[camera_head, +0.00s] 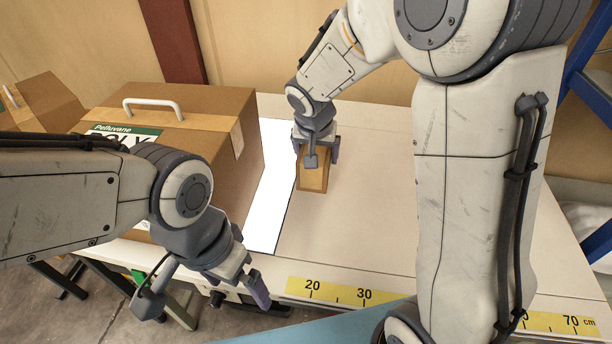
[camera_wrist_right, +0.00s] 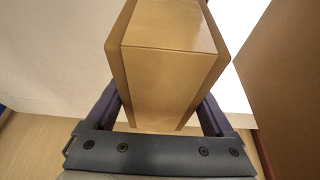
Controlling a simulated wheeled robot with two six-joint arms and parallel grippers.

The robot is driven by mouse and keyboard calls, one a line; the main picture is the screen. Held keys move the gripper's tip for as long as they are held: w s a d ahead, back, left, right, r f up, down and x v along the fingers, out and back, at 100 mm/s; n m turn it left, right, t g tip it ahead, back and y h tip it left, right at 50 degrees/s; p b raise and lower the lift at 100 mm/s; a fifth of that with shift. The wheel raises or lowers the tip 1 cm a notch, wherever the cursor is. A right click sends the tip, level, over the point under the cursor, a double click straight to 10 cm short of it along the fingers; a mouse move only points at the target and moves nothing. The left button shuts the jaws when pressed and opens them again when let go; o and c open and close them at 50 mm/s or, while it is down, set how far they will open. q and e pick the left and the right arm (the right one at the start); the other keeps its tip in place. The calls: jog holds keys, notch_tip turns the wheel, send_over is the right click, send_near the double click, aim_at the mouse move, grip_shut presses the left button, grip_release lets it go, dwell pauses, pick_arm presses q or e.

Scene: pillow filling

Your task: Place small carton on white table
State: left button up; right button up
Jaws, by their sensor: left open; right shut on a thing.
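The small carton (camera_head: 313,177) is a brown box at the back middle of the white table (camera_head: 365,215), beside a bright white panel. My right gripper (camera_head: 316,148) reaches over it from behind and is shut on it. In the right wrist view the small carton (camera_wrist_right: 168,70) sits between the two dark fingers of the right gripper (camera_wrist_right: 160,115). I cannot tell whether its underside touches the table. My left gripper (camera_head: 210,300) is open and empty at the table's front left edge.
A large carton (camera_head: 215,105) with a white handle stands left of the bright white panel (camera_head: 270,190). Another carton (camera_head: 45,105) is at the far left. A yellow ruler strip (camera_head: 340,294) runs along the front edge. The table's middle is clear. A blue frame (camera_head: 590,90) stands at right.

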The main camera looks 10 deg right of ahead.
aim_at(302, 157)
jog(key=a+f, duration=0.2)
jog(key=a, duration=0.1)
jog(key=shift+s, duration=0.2)
jog(key=shift+f+b, duration=0.4)
jog(key=shift+f, duration=1.45)
jog(key=shift+f, duration=0.1)
jog(key=o, duration=1.3)
jog(key=shift+c, duration=0.2)
jog(key=shift+r, duration=0.35)
jog(key=p+v, duration=0.1)
jog(key=v, duration=1)
jog(key=shift+s+r, duration=0.25)
jog(key=shift+s, duration=0.05)
jog(key=shift+f, duration=0.1)
